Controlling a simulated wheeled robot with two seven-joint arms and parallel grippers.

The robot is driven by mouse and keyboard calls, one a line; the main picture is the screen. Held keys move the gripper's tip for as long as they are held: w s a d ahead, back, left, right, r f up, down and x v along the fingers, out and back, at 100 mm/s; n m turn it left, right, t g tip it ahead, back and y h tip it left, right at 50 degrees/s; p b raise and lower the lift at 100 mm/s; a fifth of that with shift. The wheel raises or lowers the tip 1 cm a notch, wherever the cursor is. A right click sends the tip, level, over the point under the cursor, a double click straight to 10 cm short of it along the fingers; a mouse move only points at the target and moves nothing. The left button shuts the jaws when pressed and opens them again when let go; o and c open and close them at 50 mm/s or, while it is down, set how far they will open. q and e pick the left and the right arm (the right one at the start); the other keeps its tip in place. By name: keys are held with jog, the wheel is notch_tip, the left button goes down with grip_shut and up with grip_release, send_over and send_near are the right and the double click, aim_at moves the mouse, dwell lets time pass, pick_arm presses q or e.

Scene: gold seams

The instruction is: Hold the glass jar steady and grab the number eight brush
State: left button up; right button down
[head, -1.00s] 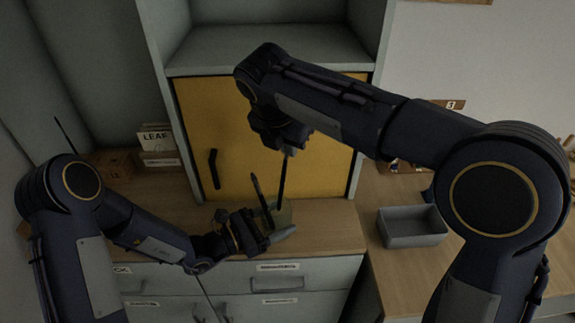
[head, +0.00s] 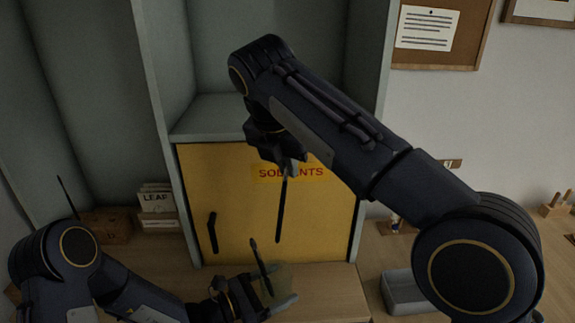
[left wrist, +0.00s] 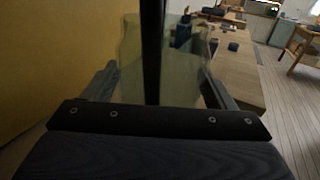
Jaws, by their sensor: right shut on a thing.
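The greenish glass jar (head: 278,277) stands near the yellow door, low in the head view; it also shows in the left wrist view (left wrist: 132,60). My left gripper (head: 272,291) has its fingers apart on both sides of the jar; firm contact cannot be told. My right gripper (head: 290,170) is shut on a dark, thin brush (head: 282,210), which hangs nearly upright above the jar, its lower end clear of the rim. A second dark brush (head: 260,262) leans in the jar. No number is readable on either brush.
The yellow solvents cabinet door (head: 235,225) stands close behind, with a dark handle (head: 212,232). A grey bin (head: 402,292) is to the right, partly behind my right arm. A card box (head: 157,205) stands at the left.

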pick_arm(q)
jog(key=shift+o, duration=1.1)
